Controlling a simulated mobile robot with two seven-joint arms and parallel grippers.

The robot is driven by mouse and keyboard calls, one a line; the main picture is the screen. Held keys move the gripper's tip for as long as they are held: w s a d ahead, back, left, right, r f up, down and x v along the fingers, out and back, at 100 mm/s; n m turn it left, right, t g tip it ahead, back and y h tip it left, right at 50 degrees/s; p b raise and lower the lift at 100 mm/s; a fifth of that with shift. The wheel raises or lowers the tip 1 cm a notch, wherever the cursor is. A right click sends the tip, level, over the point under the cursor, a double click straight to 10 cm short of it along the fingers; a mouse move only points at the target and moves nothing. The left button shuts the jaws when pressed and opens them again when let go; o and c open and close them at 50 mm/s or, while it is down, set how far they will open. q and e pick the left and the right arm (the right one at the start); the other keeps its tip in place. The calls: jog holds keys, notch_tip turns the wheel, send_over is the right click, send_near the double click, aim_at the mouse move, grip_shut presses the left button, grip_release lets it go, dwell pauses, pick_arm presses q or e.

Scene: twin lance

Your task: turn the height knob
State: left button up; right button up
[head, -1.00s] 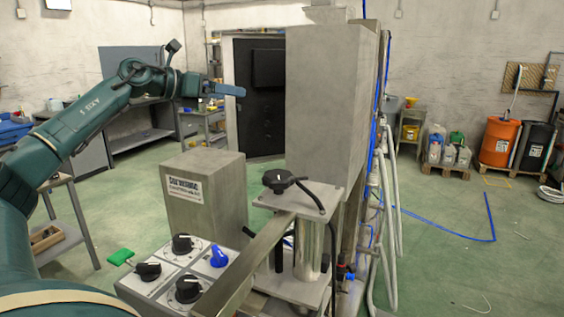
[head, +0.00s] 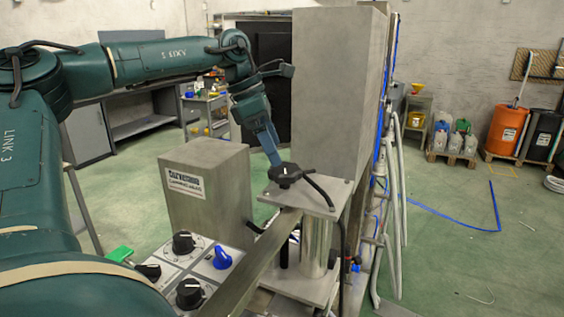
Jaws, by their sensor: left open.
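A control panel (head: 203,271) at lower left carries black knobs (head: 184,243) and a blue knob (head: 222,258). No readable label shows which knob is for height. My right gripper is out of view.
A grey box with a label (head: 209,198) stands left of the plate. A tall grey column (head: 335,90) rises close behind the knob. A metal bar (head: 255,265) runs towards me beside the panel. Hoses (head: 394,215) hang at right; the floor beyond is open.

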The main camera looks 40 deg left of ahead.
aim_at(284, 168)
pick_arm(q)
jog(key=shift+p+x, duration=0.35)
jog(key=shift+x, duration=2.35)
jog(key=shift+c, duration=0.5)
jog(key=c, duration=0.9)
